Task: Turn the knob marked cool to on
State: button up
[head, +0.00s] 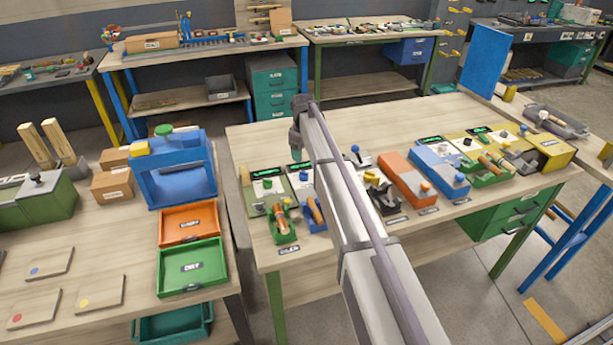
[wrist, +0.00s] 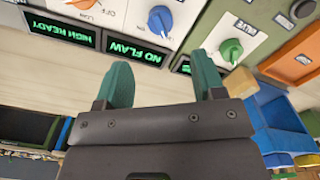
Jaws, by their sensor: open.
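An orange knob (wrist: 84,3) is cut off at the top edge. I cannot make out the word cool on any knob.
Two lit displays, one showing NO FLAW (wrist: 139,52) and one HIGH READY (wrist: 62,31), are near the knobs. In the head view, an orange box (head: 405,178) and a blue box (head: 438,172) stand right of my arm. The bench's back strip is clear.

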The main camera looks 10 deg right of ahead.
aim_at(304, 173)
notch_tip(304, 173, down, 10)
jog(key=b, duration=0.8)
jog(key=shift+s+r+b, duration=0.1)
jog(key=shift+b, duration=0.25)
jog(key=shift+r, duration=0.15)
jog(key=shift+c, duration=0.3)
jog(key=c, duration=0.9)
jog(key=shift+o, duration=0.2)
